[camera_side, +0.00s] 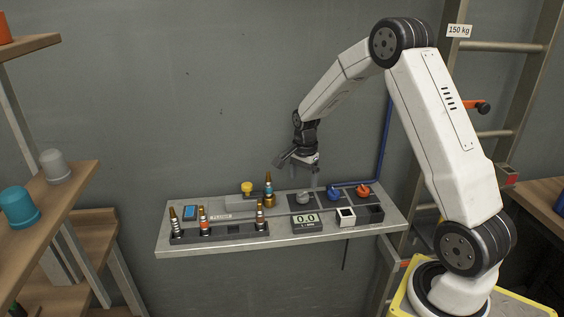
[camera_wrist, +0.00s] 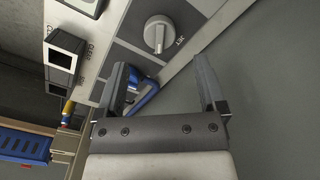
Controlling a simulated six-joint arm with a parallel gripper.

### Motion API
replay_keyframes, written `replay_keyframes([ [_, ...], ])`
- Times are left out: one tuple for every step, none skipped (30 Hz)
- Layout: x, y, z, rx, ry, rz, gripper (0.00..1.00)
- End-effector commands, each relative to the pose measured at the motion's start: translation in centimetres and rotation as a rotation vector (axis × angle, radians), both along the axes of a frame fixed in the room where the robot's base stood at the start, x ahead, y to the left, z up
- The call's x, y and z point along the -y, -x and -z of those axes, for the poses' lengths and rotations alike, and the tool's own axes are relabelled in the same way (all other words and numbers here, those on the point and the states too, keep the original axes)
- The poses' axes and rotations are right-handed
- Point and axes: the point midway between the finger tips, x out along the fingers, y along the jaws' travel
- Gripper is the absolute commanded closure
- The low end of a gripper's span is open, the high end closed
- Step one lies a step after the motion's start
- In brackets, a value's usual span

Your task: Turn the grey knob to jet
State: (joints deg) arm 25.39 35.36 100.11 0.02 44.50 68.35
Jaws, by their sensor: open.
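The grey knob (camera_side: 304,198) sits on a dark panel on the bench, and it also shows in the wrist view (camera_wrist: 158,35). A raised ridge runs across its face, nearly upright in the wrist picture. A small label (camera_wrist: 180,42) that appears to read JET is on the panel just right of the knob. My gripper (camera_side: 316,168) hangs above the bench near the knob. In the wrist view my gripper (camera_wrist: 163,68) is open, with empty space between its fingers. The knob is beyond the fingertips, not touched.
A blue knob (camera_side: 333,193) and an orange knob (camera_side: 363,191) stand right of the grey one. Several nozzles stand in a rack (camera_side: 220,234) at left. A blue pipe (camera_side: 385,140) runs up the wall.

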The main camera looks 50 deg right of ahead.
Motion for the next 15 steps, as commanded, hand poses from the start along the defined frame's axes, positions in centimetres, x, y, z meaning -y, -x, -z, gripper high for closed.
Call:
replay_keyframes([
  [-0.1, 0.1, 0.7, -0.004, -0.002, -0.001, 0.10],
  [-0.1, 0.1, 1.1, -0.004, -0.002, -0.001, 0.10],
  [-0.1, 0.1, 1.5, -0.003, -0.002, -0.001, 0.10],
  [-0.1, 0.1, 1.9, -0.003, -0.002, -0.001, 0.10],
  [-0.1, 0.1, 2.3, -0.004, -0.002, -0.001, 0.10],
  [-0.1, 0.1, 2.8, -0.003, -0.002, -0.001, 0.10],
  [-0.1, 0.1, 3.2, -0.002, -0.002, -0.001, 0.10],
  [-0.1, 0.1, 3.6, -0.003, -0.002, -0.001, 0.10],
  [-0.1, 0.1, 4.0, -0.003, -0.002, -0.001, 0.10],
  [-0.1, 0.0, 4.3, -0.002, -0.002, -0.001, 0.10],
  [-0.1, 0.0, 4.5, -0.001, -0.001, -0.001, 0.10],
  [-0.1, 0.0, 4.9, -0.001, -0.002, -0.001, 0.10],
  [-0.1, 0.0, 5.1, -0.002, -0.002, -0.001, 0.10],
  [-0.1, 0.0, 5.3, -0.001, -0.002, -0.001, 0.10],
  [0.0, 0.0, 5.5, 0.000, -0.001, -0.001, 0.10],
])
